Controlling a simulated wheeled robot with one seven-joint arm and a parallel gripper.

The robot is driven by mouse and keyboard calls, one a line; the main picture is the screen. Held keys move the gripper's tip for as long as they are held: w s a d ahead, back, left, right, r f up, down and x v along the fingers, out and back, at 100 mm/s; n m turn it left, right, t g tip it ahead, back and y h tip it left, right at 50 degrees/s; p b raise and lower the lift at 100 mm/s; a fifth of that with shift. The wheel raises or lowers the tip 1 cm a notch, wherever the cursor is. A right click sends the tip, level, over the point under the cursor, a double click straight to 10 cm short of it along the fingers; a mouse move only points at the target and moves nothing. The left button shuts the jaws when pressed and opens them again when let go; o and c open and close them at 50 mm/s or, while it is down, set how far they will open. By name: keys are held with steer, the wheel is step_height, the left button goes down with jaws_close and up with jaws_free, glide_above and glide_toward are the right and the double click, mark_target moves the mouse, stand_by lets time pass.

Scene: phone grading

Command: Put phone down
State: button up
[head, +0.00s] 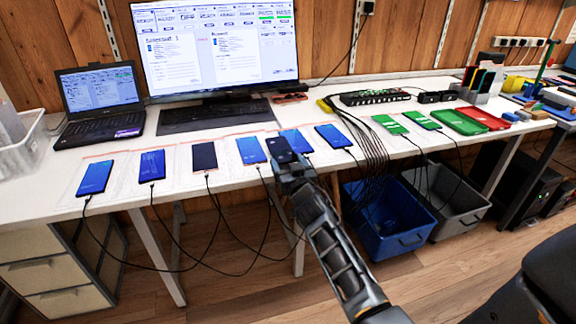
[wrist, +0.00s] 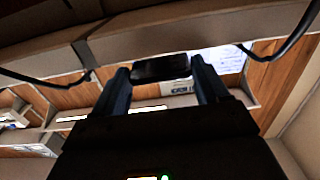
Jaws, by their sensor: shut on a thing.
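My gripper (head: 290,168) is over the front part of the white table (head: 215,178) in the head view, shut on a dark phone (head: 280,150). In the wrist view the dark phone (wrist: 160,68) sits between the two fingers of my gripper (wrist: 162,75). In the head view the held phone is just in front of a blue-screen phone (head: 297,141) and to the right of another one (head: 251,150). I cannot tell whether the held phone touches the table.
A row of phones on cables lies along the table's front edge, including a dark one (head: 204,156) and blue ones (head: 152,165). Green-screen phones (head: 390,124) and red and green trays (head: 458,122) lie further right. Blue (head: 388,240) and grey bins (head: 455,213) stand below.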

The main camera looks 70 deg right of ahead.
steer(key=shift+f+b, duration=0.35)
steer(key=shift+b, duration=0.05)
steer(key=shift+f, duration=0.1)
steer(key=o, duration=1.2)
steer(key=shift+c, duration=0.2)
